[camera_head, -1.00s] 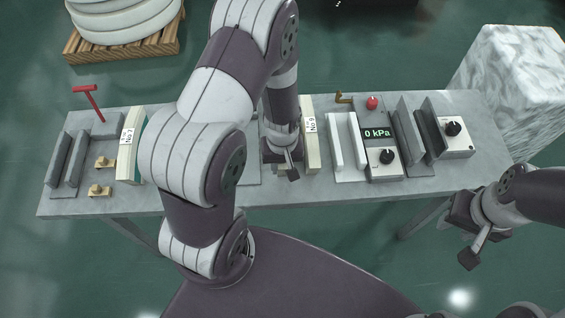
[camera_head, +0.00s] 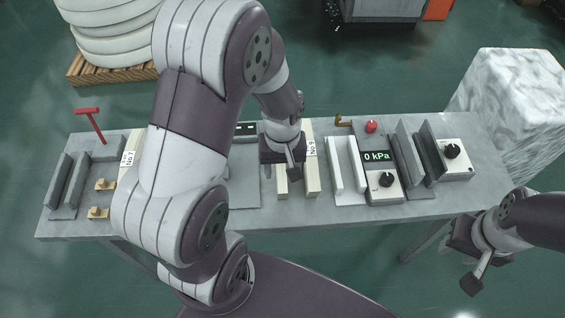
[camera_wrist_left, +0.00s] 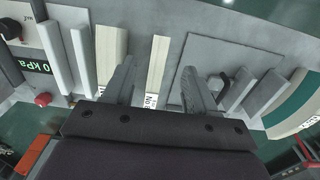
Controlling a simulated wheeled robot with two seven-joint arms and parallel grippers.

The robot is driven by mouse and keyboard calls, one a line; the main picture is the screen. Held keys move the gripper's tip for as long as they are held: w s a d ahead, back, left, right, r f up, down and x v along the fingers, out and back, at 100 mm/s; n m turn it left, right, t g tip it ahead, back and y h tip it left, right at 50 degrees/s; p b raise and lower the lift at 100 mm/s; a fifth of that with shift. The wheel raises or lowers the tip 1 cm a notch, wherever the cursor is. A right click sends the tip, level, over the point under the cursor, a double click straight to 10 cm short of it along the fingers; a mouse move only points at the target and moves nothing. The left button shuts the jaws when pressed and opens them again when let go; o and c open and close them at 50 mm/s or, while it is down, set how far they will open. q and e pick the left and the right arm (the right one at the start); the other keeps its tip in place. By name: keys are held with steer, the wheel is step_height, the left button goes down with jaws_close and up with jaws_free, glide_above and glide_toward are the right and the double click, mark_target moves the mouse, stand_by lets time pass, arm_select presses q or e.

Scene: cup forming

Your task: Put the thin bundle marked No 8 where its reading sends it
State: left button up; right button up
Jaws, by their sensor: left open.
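A thin cream bundle (camera_head: 282,184) stands on the table under my left gripper (camera_head: 282,172). In the left wrist view the thin bundle (camera_wrist_left: 158,62) shows between the two spread fingers of my left gripper (camera_wrist_left: 158,80), with a gap on each side.
A bundle marked No 7 (camera_head: 130,160) stands left, partly behind my arm. To the right are white plates (camera_head: 350,170), a box reading 0 kPa (camera_head: 384,182), grey upright plates (camera_head: 415,155) and a dial box (camera_head: 455,160). A red T-handle (camera_head: 92,122) stands at left.

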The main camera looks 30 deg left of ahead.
arm_select(q)
steer(key=s+d+r+m+t, duration=0.1)
steer(key=s+d+r+m, duration=0.1)
steer(key=s+r+m, duration=0.2)
steer(key=r+m, duration=0.2)
steer(key=shift+d+m, duration=0.2)
steer(key=shift+m, duration=0.1)
steer(key=shift+s, duration=0.1)
stand_by(0.7)
